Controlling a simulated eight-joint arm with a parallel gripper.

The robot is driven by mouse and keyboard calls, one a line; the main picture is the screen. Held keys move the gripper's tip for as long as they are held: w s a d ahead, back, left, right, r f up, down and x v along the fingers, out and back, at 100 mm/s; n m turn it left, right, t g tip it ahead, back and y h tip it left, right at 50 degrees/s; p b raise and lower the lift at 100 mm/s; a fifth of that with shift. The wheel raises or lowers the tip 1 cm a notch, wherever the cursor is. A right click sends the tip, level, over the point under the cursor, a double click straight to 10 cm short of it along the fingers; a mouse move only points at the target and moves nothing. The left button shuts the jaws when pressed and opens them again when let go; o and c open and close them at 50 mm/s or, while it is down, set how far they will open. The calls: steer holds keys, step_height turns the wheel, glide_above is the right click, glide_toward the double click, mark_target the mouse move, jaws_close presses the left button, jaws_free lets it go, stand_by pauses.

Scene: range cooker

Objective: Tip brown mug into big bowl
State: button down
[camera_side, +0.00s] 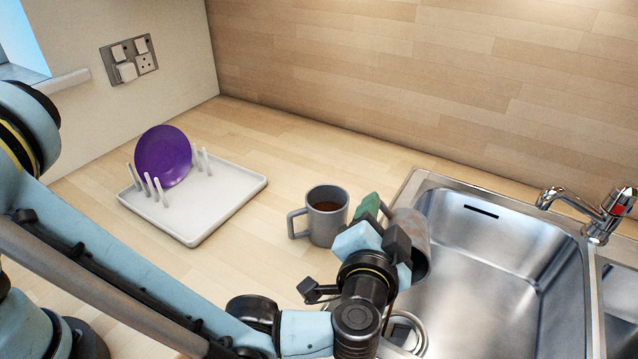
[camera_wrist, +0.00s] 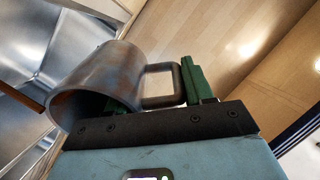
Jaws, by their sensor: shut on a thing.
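The brown mug (camera_side: 412,235), a worn brown-grey mug, is held tipped over the left side of the big sink bowl (camera_side: 500,275). My gripper (camera_side: 383,215) is shut on it; in the wrist view the green fingers (camera_wrist: 160,88) are at its handle. Its mouth (camera_wrist: 82,112) faces lower left there, with the sink beyond. A thin brown streak (camera_wrist: 22,97) runs by the mouth and looks like liquid pouring out. A similar brown line (camera_side: 388,318) shows below the mug in the side view, near the drain (camera_side: 404,330). The mug's inside is mostly dark.
A grey mug (camera_side: 327,219) with brown liquid stands upright on the counter, close left of my gripper. A white rack (camera_side: 225,190) with a purple plate (camera_side: 163,156) is farther left. The tap (camera_side: 590,212) is at the sink's right. The big bowl's right part is clear.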

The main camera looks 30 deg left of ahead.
steer(key=shift+s, duration=0.1)
steer(key=shift+s+d+f+t, duration=0.1)
steer(key=shift+s+f+t, duration=0.1)
steer(key=shift+t, duration=0.3)
steer(key=shift+s+t, duration=0.25)
steer(key=shift+t, duration=0.15)
stand_by(0.7)
steer(key=shift+s+d+t+y, duration=0.1)
steer(key=shift+s+t+y, duration=0.1)
steer(key=shift+t+y, duration=0.1)
steer(key=shift+s+t, duration=0.15)
steer(key=shift+t, duration=0.15)
stand_by(0.9)
steer(key=shift+s+d+r+t, duration=0.1)
steer(key=shift+s+t, duration=0.15)
steer(key=shift+t, duration=0.15)
steer(key=shift+s+d+r+t+y, duration=0.1)
steer(key=shift+s+r+t+y, duration=0.05)
steer(key=shift+s+t+y, duration=0.2)
stand_by(1.0)
steer(key=shift+s+t, duration=0.25)
steer(key=shift+t, duration=0.1)
steer(key=shift+s+d+r+t, duration=0.1)
steer(key=shift+s+t, duration=0.05)
steer(key=shift+t, duration=0.15)
stand_by(0.8)
